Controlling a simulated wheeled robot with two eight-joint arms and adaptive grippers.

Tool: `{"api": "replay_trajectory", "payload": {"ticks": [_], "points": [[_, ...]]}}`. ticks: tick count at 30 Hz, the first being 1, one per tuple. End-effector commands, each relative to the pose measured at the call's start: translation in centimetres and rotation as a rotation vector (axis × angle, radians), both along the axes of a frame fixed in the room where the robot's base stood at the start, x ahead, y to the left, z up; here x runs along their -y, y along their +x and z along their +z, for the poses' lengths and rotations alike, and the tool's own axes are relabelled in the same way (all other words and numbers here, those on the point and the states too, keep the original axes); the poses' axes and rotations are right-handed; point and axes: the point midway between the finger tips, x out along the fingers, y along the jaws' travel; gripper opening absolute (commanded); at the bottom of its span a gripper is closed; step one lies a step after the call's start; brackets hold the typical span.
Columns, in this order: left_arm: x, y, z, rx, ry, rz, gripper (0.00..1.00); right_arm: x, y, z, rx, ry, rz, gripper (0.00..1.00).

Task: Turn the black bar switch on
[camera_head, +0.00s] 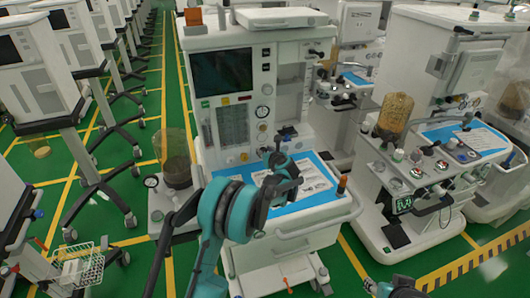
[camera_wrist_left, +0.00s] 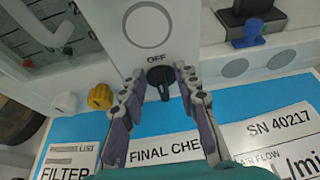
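The black bar switch (camera_wrist_left: 160,80) shows in the left wrist view on the white panel of the anaesthesia machine, just below the printed word OFF. Its bar stands roughly upright in that view. My left gripper (camera_wrist_left: 158,84) is open, with one finger on each side of the switch; whether the fingers touch it I cannot tell. In the head view my left gripper (camera_head: 284,141) is at the machine's front panel, above the blue work surface, and hides the switch.
A yellow knob (camera_wrist_left: 101,96) and a white knob (camera_wrist_left: 66,102) are left of the switch; a blue knob (camera_wrist_left: 252,32) is at upper right. Labelled papers (camera_head: 310,175) lie on the blue surface (camera_head: 328,192). Another machine (camera_head: 440,165) stands at the right.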

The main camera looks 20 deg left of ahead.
Motion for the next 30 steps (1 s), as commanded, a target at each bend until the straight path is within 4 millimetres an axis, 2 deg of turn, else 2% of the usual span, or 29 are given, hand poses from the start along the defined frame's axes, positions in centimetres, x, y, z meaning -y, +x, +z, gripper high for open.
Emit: {"api": "replay_trajectory", "payload": {"ticks": [2,5,6,20,30], "points": [[0.0,-0.01,0.03,0.0,0.0,0.0,0.28,0.0,0.0,0.01,0.0,0.0,0.0,0.4],[0.0,-0.02,0.03,0.0,0.0,0.0,0.02,0.0,0.0,0.01,0.0,0.0,0.0,0.4],[0.0,-0.02,0.03,0.0,0.0,0.0,0.0,0.0,0.0,0.01,0.0,0.0,0.0,0.4],[0.18,0.08,0.0,-0.029,0.045,-0.001,0.0,0.0,0.0,-0.02,0.0,0.0,0.0,0.4],[0.75,0.46,-0.17,-0.167,0.247,0.0,0.0,0.0,0.0,-0.24,0.0,0.0,0.0,0.4]]}}
